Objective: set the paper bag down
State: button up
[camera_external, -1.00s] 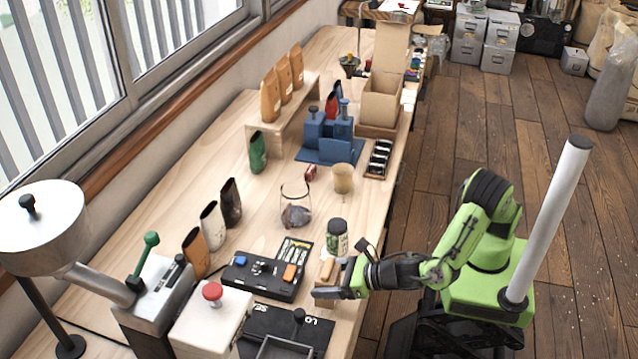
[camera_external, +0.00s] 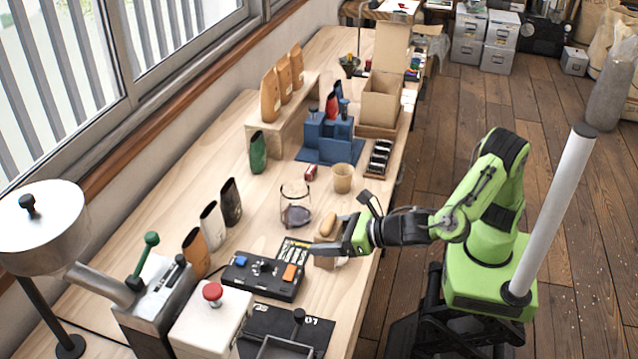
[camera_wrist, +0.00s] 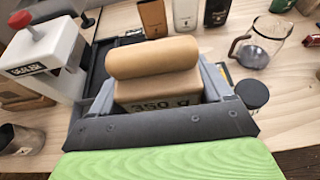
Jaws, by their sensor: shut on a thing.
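The paper bag (camera_wrist: 155,75) is tan, with a rolled top and a dark "350 g" print on its side. It sits between the fingers of my gripper (camera_wrist: 160,90), which is shut on it. In the external view, the bag (camera_external: 327,226) shows its rolled top just above my gripper (camera_external: 340,243), over the right edge of the long workbench (camera_external: 225,255). The gripper hides part of the bag. It looks raised off the bench, but its exact height is hard to tell.
A dark-lidded jar (camera_wrist: 252,93) stands close by, mostly hidden in the external view. Bare bench shows left of the carafe.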

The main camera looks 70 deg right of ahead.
jog(key=d+m+g+h+b, duration=0.1)
jog(key=d+m+g+h, duration=0.55)
jog(key=d, duration=2.75)
jog(key=f+h+b, duration=0.1)
jog(key=f+b, duration=0.1)
jog(key=f, duration=0.3)
jog(key=f+m+t+h+b, duration=0.1)
jog(key=f, duration=0.4)
jog(key=f+m+t+h+b, duration=0.1)
jog(key=f+b, duration=0.1)
jog(key=f, duration=0.3)
jog(key=shift+s+f+t+b, duration=0.1)
jog(key=shift+s+t+b, duration=0.15)
jog(key=shift+s+b, duration=0.1)
